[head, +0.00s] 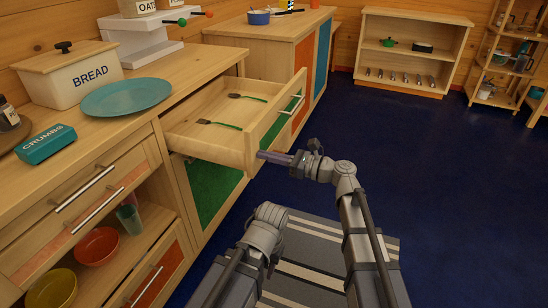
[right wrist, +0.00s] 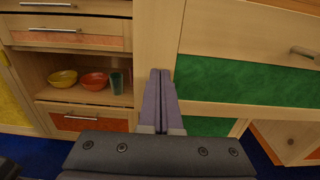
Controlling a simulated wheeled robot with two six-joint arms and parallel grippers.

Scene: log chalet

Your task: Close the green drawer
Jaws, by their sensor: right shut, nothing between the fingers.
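The green drawer (head: 222,143) is pulled well out of the wooden counter, and two green-handled forks (head: 225,125) (head: 247,97) lie in it. Its front shows in the right wrist view as wood with a green panel (right wrist: 250,85) and a metal bar handle (right wrist: 303,52). My right gripper (head: 262,156) is shut and empty. Its fingertips are at the near end of the drawer front, by the left edge of the front in the right wrist view (right wrist: 160,78). I cannot tell whether they touch it. My left arm shows low in the middle; its gripper cannot be made out.
A bread box (head: 80,83), a blue plate (head: 127,98) and a teal crumbs box (head: 46,144) stand on the counter. A green door (head: 212,188) is below the drawer. Open blue floor (head: 420,160) lies to the right, with a striped rug (head: 310,262) below.

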